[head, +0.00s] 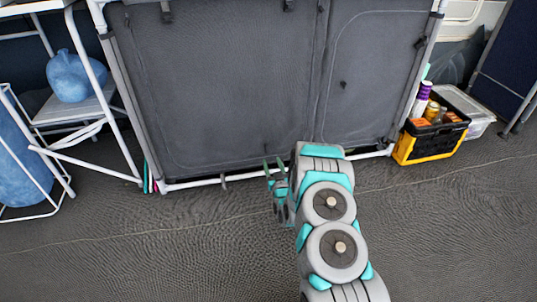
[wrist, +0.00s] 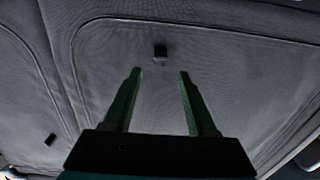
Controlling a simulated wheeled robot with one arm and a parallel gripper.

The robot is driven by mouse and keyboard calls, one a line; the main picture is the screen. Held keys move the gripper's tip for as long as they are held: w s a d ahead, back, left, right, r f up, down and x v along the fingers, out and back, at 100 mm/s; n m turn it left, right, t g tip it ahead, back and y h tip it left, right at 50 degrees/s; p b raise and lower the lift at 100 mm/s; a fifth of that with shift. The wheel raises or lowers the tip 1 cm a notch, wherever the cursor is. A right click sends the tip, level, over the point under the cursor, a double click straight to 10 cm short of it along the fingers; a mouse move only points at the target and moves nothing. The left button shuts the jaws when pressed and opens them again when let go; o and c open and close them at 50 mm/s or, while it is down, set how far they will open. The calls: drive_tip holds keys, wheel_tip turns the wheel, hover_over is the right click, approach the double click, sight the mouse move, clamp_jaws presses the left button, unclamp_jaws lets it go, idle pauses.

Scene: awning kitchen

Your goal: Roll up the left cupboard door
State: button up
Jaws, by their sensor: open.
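The left cupboard door (head: 215,90) is a grey fabric panel. It hangs down flat over the cupboard front, with a zip-like seam along its edge. My gripper (head: 275,163) is low in front of this door, near its bottom edge and to the right of its middle. In the wrist view my gripper (wrist: 157,85) is open and empty, its two green fingers apart. A small black tab (wrist: 160,52) on the grey fabric shows just beyond the fingertips, between their lines. I cannot tell whether the fingers touch the fabric.
The right door (head: 375,75) also hangs flat. A white tube frame (head: 205,182) runs along the cupboard's bottom. A white rack (head: 85,108) with a blue jug (head: 75,75) stands left. A black and yellow crate (head: 405,150) stands right. The floor in front is clear.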

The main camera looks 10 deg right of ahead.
sight(268, 152)
drive_tip(key=shift+w+a+b, duration=0.15)
drive_tip(key=shift+w+b, duration=0.4)
drive_tip(key=shift+w, duration=2.95)
clamp_jaws()
